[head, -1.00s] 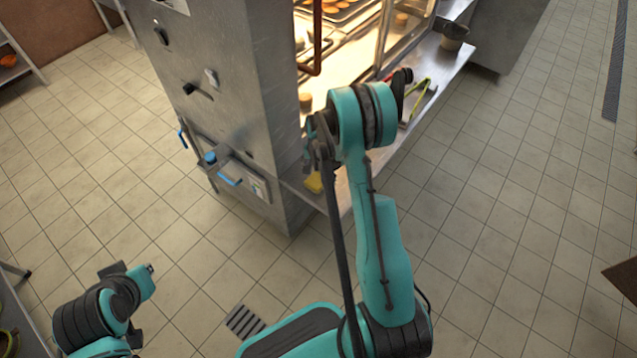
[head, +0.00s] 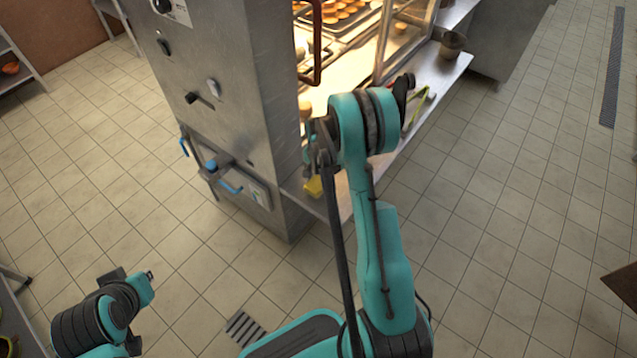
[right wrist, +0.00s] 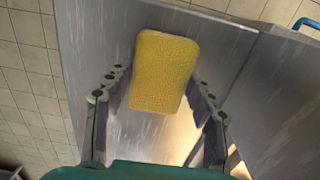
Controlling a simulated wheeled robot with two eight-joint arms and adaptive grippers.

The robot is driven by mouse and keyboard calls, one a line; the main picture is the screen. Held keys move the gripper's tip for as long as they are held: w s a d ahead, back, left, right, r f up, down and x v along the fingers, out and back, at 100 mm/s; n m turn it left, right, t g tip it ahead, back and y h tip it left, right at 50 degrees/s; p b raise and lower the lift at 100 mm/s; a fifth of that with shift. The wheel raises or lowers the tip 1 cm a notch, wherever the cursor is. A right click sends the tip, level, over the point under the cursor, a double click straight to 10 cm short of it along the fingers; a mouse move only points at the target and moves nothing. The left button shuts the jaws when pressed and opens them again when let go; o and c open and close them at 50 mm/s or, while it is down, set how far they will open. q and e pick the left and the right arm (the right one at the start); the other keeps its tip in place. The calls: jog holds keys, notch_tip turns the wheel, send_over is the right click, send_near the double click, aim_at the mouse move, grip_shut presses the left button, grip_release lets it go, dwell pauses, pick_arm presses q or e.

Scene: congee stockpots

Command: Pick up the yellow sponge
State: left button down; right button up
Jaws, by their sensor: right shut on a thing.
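The yellow sponge (right wrist: 164,72) is between the two fingers of my right gripper (right wrist: 160,95) in the right wrist view. The fingers are shut on its sides. In the head view a small part of the sponge (head: 313,187) shows below my right gripper (head: 316,160), over the corner of the steel shelf (head: 292,187); my arm hides much of the gripper. I cannot tell whether the sponge touches the shelf. My left arm shows at the lower left of the head view, but whether its gripper (head: 149,275) is open or shut is unclear.
A steel cabinet (head: 225,90) with knobs and blue-handled valves stands left of the sponge. A lit display with trays of buns (head: 345,12) is behind. Green-yellow tongs (head: 418,108) and a metal pot (head: 452,44) are on the shelf.

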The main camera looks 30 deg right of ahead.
notch_tip(320, 180, up, 2)
jog(key=shift+r+p, duration=0.25)
jog(key=shift+p, duration=0.2)
jog(key=s+d+r+p, duration=0.3)
jog(key=s+d+r, duration=0.2)
jog(key=s, duration=0.5)
jog(key=shift+s+d+r, duration=0.2)
jog(key=shift+r, duration=0.35)
